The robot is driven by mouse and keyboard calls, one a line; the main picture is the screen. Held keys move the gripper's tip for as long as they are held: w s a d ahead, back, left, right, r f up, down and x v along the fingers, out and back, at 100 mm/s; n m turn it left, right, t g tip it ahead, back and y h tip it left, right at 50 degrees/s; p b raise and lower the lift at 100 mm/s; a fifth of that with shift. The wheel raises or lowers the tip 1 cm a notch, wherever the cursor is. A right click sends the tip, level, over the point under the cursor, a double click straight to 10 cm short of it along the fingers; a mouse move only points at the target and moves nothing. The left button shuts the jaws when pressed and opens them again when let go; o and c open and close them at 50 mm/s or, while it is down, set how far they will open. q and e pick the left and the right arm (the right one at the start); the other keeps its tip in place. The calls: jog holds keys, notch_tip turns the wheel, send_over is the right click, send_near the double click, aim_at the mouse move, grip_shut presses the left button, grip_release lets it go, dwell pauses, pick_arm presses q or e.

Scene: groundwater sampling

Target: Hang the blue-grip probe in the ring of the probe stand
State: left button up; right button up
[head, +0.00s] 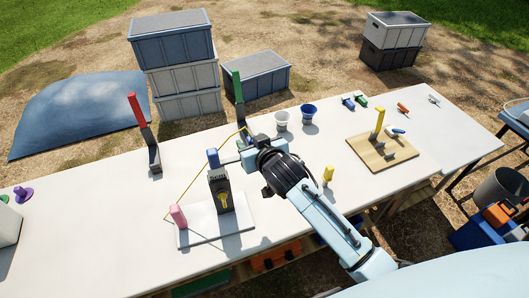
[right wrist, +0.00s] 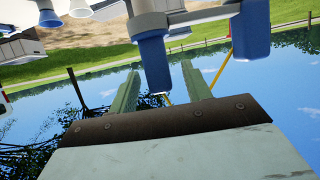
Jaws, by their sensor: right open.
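A blue piece (head: 213,157), apparently the probe's grip, shows at the top of a dark upright block marked 5cm (head: 218,185). The block stands on a white plate (head: 205,228) at the table's front. A thin yellow line (head: 190,188) runs from beside a pink piece (head: 178,215) up towards my right gripper (head: 243,148). In the right wrist view, the open fingers (right wrist: 160,74) appear on either side of a blue part (right wrist: 155,62); contact cannot be told. A second blue part (right wrist: 250,32) shows to its right. The stand's ring cannot be made out. My left gripper is not in view.
A red-grip tool (head: 136,110) and a green-grip tool (head: 237,86) stand upright behind. Two cups (head: 308,111) are beyond my right arm. A wooden board (head: 360,154) with a yellow upright piece (head: 379,120) lies right. The table's left part is mostly clear.

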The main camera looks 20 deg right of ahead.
jog(key=v, duration=1.1)
jog(key=s+d+f+g, duration=0.2)
jog(key=s+f+g, duration=0.1)
jog(key=s, duration=0.4)
jog(key=s+d+f+n+g, duration=0.15)
jog(key=s+f+g, duration=0.25)
jog(key=s, duration=0.4)
jog(key=s+d+f+g, duration=0.2)
jog(key=s+f+g, duration=0.1)
jog(key=s, duration=0.4)
notch_tip(320, 180, down, 31)
jog(key=s+g+b, duration=0.1)
jog(key=b, duration=0.5)
jog(key=s+d+f+b, duration=0.1)
jog(key=s+f+b, duration=0.1)
jog(key=s+f, duration=0.6)
jog(key=s+d+f+g+h+b, duration=0.1)
jog(key=s+d+f+b, duration=0.1)
jog(key=s+f, duration=0.6)
notch_tip(320, 180, down, 3)
jog(key=shift+s+f+b, duration=0.15)
jog(key=shift+s+b, duration=0.15)
jog(key=shift+b, duration=0.25)
